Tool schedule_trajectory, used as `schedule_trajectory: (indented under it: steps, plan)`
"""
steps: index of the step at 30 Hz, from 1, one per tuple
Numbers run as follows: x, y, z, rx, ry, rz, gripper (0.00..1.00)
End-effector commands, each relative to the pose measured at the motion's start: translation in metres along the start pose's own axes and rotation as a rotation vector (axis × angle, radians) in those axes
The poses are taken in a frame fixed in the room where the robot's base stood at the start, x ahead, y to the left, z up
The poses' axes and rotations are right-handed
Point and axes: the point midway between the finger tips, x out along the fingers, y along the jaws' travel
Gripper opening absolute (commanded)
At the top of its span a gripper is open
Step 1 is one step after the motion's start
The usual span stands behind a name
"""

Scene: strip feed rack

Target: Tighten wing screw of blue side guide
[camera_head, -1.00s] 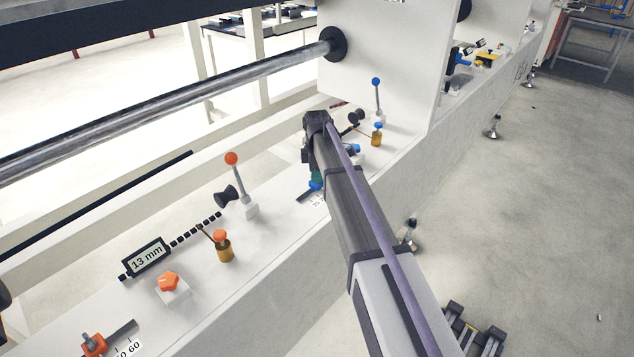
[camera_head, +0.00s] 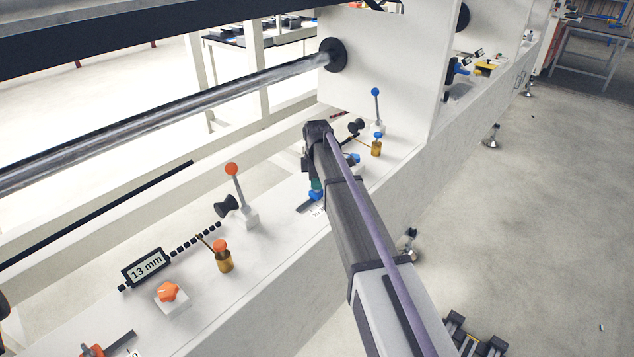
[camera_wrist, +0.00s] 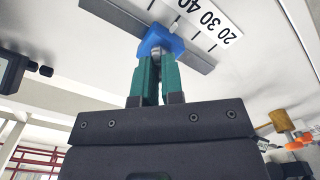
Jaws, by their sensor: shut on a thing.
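The blue side guide (camera_wrist: 158,38) sits on a dark slotted rail beside a printed scale in the wrist view. In the head view a bit of the blue guide (camera_head: 316,195) shows below my gripper (camera_head: 315,184). My gripper's two green fingers (camera_wrist: 156,66) point at the guide and are closed close together at its near side. They are shut on the wing screw, which is mostly hidden between the fingertips. A small grey bit shows at the fingertips. My arm covers much of the area around the guide in the head view.
An orange-topped lever (camera_head: 238,190), an orange-capped brass post (camera_head: 222,258), an orange knob (camera_head: 168,291) and a 13 mm display (camera_head: 146,266) stand left along the ledge. A blue-topped lever (camera_head: 376,108) and blue-capped post (camera_head: 377,146) stand just beyond my gripper. A long metal roller (camera_head: 180,115) runs above.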

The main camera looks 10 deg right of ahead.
Motion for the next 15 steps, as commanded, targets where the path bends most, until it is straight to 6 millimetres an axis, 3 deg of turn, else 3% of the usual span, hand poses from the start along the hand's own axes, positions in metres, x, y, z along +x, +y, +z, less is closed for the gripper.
schedule_trajectory:
  steps: [15]
  plan:
    - [0.0001,-0.0001,0.0001,0.359,0.0,0.0,0.0]
